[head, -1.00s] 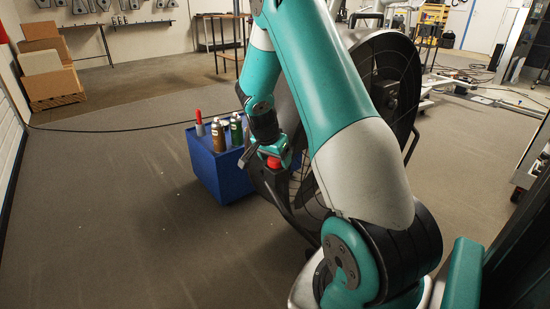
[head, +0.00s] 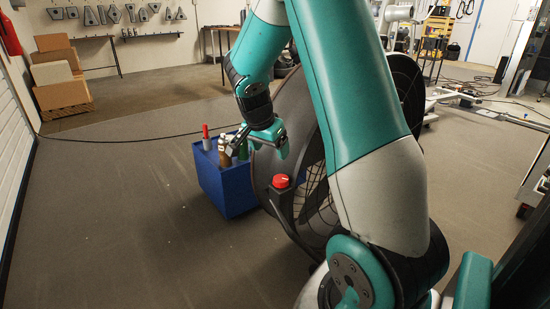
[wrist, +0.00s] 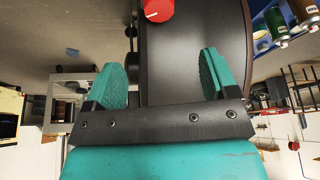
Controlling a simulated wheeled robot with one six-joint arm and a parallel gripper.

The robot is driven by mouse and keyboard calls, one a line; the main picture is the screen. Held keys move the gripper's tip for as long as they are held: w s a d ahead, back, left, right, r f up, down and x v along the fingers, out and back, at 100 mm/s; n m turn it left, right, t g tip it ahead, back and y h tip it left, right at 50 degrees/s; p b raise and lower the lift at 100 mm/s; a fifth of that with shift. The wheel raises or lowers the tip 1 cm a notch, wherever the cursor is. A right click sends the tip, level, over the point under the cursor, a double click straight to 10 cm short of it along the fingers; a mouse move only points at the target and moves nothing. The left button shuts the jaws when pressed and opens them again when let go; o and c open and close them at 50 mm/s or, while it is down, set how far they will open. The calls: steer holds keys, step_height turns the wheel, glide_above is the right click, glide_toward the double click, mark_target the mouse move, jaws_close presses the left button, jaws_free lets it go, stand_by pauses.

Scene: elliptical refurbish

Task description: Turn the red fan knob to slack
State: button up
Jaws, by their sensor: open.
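The red fan knob (head: 281,181) sits on a dark post at the near side of the large black fan (head: 405,80). In the wrist view the knob (wrist: 159,10) shows at the top edge, partly cut off, with a pale line on its face. My gripper (wrist: 161,58) is open and empty, its two teal fingers spread apart. The knob lies beyond the fingertips and does not touch them. In the head view my gripper is above and slightly left of the knob, clear of it. My arm hides part of the fan.
A blue box (head: 228,188) stands left of the fan with several bottles on it, including a red-topped one (head: 206,137). Cardboard boxes (head: 60,80) are stacked at the far left. A black cable (head: 100,139) crosses the floor. The floor at front left is clear.

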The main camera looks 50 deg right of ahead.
steer(key=v, duration=0.3)
steer(key=shift+a+r, duration=0.1)
steer(key=shift+r, duration=0.15)
